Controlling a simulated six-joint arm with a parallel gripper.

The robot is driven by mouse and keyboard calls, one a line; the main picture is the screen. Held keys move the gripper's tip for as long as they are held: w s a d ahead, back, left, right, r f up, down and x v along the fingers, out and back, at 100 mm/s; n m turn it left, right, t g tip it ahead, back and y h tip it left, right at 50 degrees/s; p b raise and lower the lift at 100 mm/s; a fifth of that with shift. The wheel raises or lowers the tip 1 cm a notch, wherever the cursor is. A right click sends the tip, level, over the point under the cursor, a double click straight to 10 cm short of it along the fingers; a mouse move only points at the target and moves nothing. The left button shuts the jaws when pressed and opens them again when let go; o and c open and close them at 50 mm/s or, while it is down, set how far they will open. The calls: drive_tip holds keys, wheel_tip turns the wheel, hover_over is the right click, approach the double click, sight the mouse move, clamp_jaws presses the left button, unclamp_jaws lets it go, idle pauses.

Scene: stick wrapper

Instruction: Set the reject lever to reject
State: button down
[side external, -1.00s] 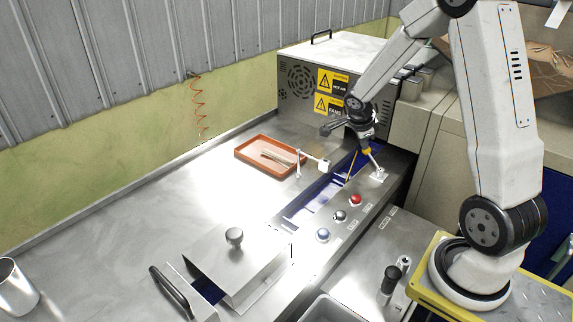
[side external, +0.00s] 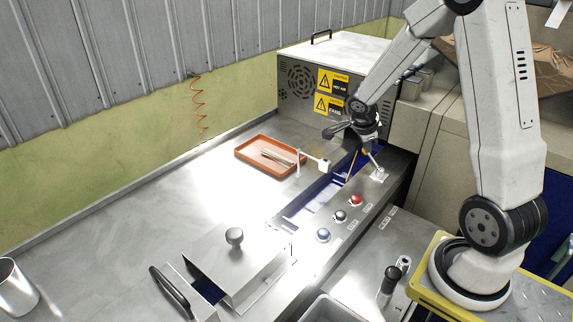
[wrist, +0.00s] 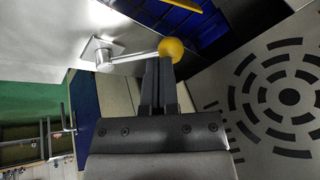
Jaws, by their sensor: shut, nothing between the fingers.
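The reject lever is a thin metal rod with a yellow ball knob (wrist: 171,49) on its end, hinged on a small square plate. In the wrist view the rod (wrist: 132,56) runs from the plate at left to the knob. In the side view the rod (side external: 373,160) leans up and left from its plate, and the knob is hard to make out under my gripper (side external: 365,146). My gripper (wrist: 160,62) is shut and empty, with its fingertips right at the knob; whether they touch it is unclear.
The blue-lined channel (side external: 318,197) runs beside the lever. A warning-labelled machine box (side external: 325,75) stands behind. Red, black and blue buttons (side external: 323,235) line the panel.

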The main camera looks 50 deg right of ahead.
drive_tip(key=shift+r, duration=0.1)
drive_tip(key=w+a+r, duration=0.3)
drive_tip(key=a+r, duration=0.2)
drive_tip(key=r, duration=0.6)
drive_tip(key=shift+w+a+r, duration=0.15)
drive_tip(key=shift+a+r, duration=0.15)
drive_tip(key=shift+r, duration=0.05)
drive_tip(key=shift+a+f, duration=0.1)
